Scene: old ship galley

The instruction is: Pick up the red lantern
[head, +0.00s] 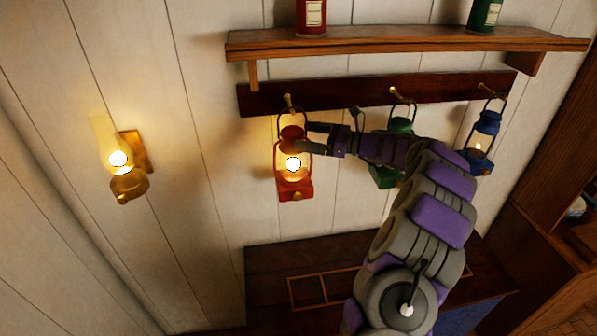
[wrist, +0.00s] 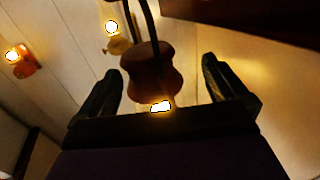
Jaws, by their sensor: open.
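The red lantern (head: 294,187) is lit and hangs by its wire handle from a brass hook (head: 288,99) on the dark wooden rail. My gripper (head: 308,137) is at the right side of the lantern's upper part, just under the handle. In the wrist view the lantern's dark red top (wrist: 152,72) sits between the two open fingers (wrist: 160,85), with gaps visible on both sides. The handle rises from the top. The lantern's lower part is hidden by my gripper in the wrist view.
A green lantern (head: 384,178), partly hidden by my arm, and a blue lantern (head: 483,140) hang to the right. A shelf (head: 400,41) with bottles runs above the rail (head: 340,94). A lit brass wall lamp (head: 120,165) is at the left. A dark wooden surface (head: 265,262) lies below.

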